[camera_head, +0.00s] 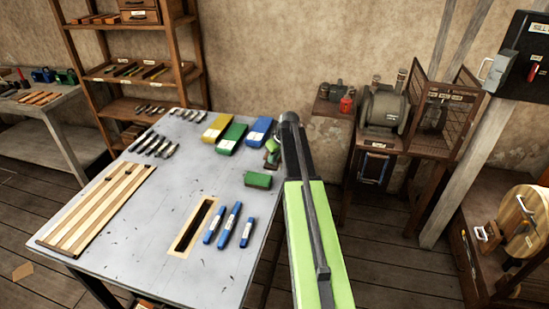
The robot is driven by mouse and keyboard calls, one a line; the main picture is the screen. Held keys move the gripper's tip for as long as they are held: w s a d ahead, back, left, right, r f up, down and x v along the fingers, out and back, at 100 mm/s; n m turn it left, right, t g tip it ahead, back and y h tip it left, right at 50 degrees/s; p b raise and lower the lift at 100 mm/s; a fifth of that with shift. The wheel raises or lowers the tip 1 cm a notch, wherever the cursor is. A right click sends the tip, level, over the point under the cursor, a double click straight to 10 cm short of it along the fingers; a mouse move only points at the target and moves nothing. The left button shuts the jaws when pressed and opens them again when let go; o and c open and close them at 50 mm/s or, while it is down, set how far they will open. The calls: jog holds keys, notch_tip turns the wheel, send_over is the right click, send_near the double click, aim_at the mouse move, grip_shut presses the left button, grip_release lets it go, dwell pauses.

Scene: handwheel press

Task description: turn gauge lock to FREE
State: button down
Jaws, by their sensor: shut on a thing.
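My arm, with a light green link and a dark joint at its top, rises from the bottom edge to the right of the grey table. The arm's far end is hidden behind it or out of view, and I cannot make out my gripper. I cannot pick out a gauge lock or a FREE mark in this view. The small labels here are too small to read.
The grey table (125,245) holds blue markers (229,223), a green block (258,180), coloured boxes (230,138) and a slatted wooden board (100,208). A grey machine (383,108) stands behind right. A dark wall box (510,62) and round wooden disc (525,222) are at right.

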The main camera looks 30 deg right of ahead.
jog(key=m, duration=0.2)
jog(key=m+h, duration=0.2)
jog(key=m, duration=0.1)
jog(key=shift+a+m, duration=0.3)
jog(key=shift+a, duration=0.05)
jog(key=m, duration=0.1)
jog(key=m+g+h, duration=0.1)
jog(key=m, duration=0.2)
jog(key=shift+w+a+m+g+h, duration=0.2)
jog(key=shift+a+m+g+h, duration=0.05)
jog(key=shift+m+g+h, duration=0.05)
jog(key=c, duration=1.4)
grip_release()
jog(key=shift+c, duration=0.2)
jog(key=p+v, duration=1.6)
jog(key=v, duration=0.1)
jog(key=shift+a, duration=0.2)
